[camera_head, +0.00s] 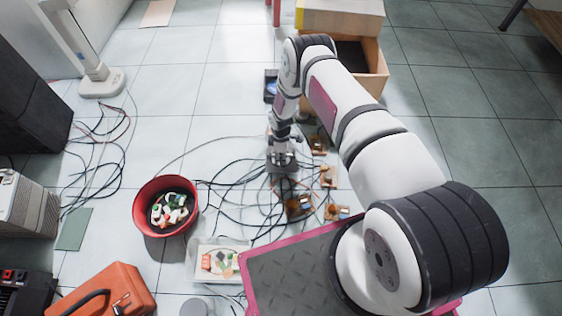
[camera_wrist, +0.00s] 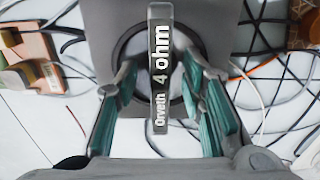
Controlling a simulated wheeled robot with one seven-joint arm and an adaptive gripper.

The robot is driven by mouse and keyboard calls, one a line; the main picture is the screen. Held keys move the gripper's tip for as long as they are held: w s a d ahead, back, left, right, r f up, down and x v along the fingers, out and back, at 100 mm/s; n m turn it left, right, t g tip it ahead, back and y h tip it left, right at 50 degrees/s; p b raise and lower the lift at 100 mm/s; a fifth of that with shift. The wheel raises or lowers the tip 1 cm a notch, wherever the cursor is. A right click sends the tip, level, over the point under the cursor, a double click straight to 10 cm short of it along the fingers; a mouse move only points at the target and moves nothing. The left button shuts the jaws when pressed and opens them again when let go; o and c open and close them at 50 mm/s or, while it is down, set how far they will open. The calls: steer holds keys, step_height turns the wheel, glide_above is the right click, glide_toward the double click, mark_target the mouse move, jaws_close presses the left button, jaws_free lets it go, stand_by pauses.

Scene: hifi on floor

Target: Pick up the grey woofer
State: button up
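The grey woofer (camera_wrist: 160,50) is in the wrist view, with a square grey plate, a dark round part and an upright bar lettered "Orveth 4 ohm". My gripper (camera_wrist: 158,85) is open, its teal-padded fingers on either side of the bar with a gap showing on each side. In the head view my gripper (camera_head: 282,152) points down at the woofer (camera_head: 282,167), which is on the tiled floor among cables. My gripper partly covers the woofer there, and its lower part is hidden in the wrist view.
Black cables and small brown circuit parts (camera_head: 300,207) lie around the woofer. A red bowl (camera_head: 146,222) and a white tray (camera_head: 199,273) stand nearer, to the left. A wooden box (camera_head: 375,65) is behind right.

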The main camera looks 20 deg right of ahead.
steer(key=shift+f, duration=0.15)
jaws_close()
steer(key=shift+r+p, duration=1.05)
steer(key=shift+r, duration=0.75)
steer(key=s+a+r+p, duration=0.3)
steer(key=s+p, duration=0.1)
steer(key=s, duration=0.3)
steer(key=s+a+r+p, duration=0.2)
steer(key=s+a+p, duration=0.1)
steer(key=s+p, duration=0.2)
steer(key=shift+s+a+r, duration=0.15)
steer(key=shift+s+r, duration=0.25)
steer(key=shift+s, duration=0.95)
